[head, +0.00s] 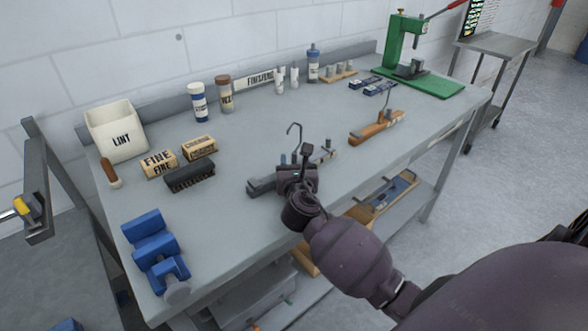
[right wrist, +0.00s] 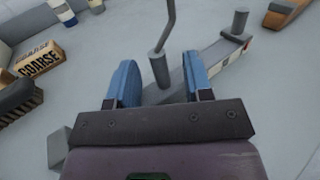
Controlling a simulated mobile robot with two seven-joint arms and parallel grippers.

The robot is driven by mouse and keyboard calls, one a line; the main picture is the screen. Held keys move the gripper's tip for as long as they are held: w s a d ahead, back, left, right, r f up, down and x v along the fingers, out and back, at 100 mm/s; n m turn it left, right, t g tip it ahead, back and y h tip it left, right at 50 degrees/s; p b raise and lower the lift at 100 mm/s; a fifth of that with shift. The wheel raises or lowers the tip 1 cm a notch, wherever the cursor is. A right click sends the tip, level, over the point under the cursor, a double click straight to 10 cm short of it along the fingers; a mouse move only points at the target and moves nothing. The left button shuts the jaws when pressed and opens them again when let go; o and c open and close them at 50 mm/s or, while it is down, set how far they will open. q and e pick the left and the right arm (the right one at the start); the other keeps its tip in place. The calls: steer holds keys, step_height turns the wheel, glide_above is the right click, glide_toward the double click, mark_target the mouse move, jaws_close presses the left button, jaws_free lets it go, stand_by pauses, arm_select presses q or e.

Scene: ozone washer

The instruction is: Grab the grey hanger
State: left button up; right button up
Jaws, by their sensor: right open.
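The grey hanger (head: 262,186) lies on the workbench near its front edge, with a thin hook rising from its middle. In the right wrist view the hanger's grey bar (right wrist: 216,58) runs up to the right, with a round peg at its far end. My right gripper (head: 296,160) is over the middle of the hanger, hiding part of the bar. In the right wrist view its two blue fingers (right wrist: 160,82) are apart, with the hook's stem between them; I cannot tell if they touch it. My left gripper is out of view.
A wooden hanger (head: 376,131) lies to the right on the workbench (head: 240,140). A brush (head: 190,177), boxes (head: 159,162) and a lint bin (head: 117,132) stand left. A blue vise (head: 155,250) is at the front left; a green press (head: 405,50) is far right.

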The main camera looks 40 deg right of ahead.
jaws_close()
steer(key=shift+r, duration=0.15)
steer(key=shift+r, duration=0.35)
step_height(320, 180, up, 19)
steer(key=p, duration=0.5)
